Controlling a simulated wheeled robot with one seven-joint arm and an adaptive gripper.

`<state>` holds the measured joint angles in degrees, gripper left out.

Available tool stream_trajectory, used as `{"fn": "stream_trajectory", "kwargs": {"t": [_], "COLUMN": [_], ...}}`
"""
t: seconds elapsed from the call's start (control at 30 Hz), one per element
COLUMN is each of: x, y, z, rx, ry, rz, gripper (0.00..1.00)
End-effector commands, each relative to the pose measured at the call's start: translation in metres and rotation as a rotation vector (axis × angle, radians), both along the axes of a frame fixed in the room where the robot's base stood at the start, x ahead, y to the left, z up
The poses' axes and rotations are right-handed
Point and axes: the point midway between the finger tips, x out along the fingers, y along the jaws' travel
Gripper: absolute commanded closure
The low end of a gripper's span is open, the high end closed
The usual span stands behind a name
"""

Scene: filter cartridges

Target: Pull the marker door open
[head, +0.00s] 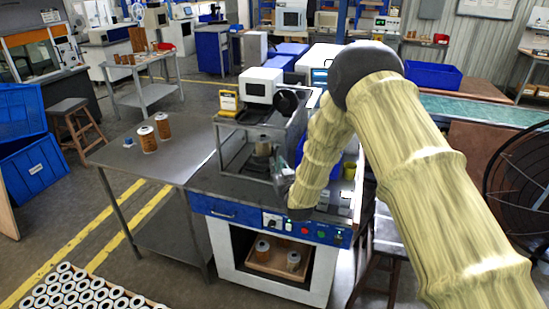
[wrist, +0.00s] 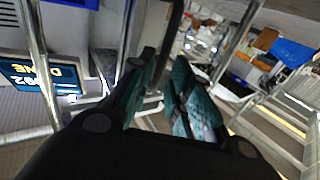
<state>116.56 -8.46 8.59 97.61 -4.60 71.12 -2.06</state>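The marker (head: 232,123) is a metal-framed, clear-sided enclosure on the blue-fronted workbench in the head view. A brown filter cartridge (head: 263,147) stands inside it. I cannot clearly tell the door panel from the frame or how far it stands open. My gripper (head: 283,172) is at the enclosure's front right, partly hidden by my arm. In the wrist view the two teal-padded fingers (wrist: 165,62) are apart. A dark bar (wrist: 172,35) shows in line with the gap between them; I cannot tell whether they touch it.
Two cartridges (head: 148,139) stand on the grey side table (head: 118,158). Buttons (head: 305,231) line the bench front, above an open bay with a wooden tray (head: 278,263) holding cartridges. A stool (head: 386,235) stands at right. Floor in front of the side table is partly clear.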

Motion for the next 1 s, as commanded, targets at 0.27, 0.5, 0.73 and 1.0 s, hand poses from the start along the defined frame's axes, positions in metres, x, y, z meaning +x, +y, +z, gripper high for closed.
{"fn": "stream_trajectory", "kwargs": {"t": [0.27,0.5,0.73,1.0], "x": [0.032,0.041,0.041,0.041], "y": [0.008,0.011,0.011,0.011], "z": [0.001,0.000,-0.001,-0.001], "rx": [0.000,0.000,0.000,0.000], "ry": [0.000,0.001,0.001,0.001], "rz": [-0.001,-0.001,0.000,-0.001], "gripper": [0.81,0.81,0.81,1.00]}}
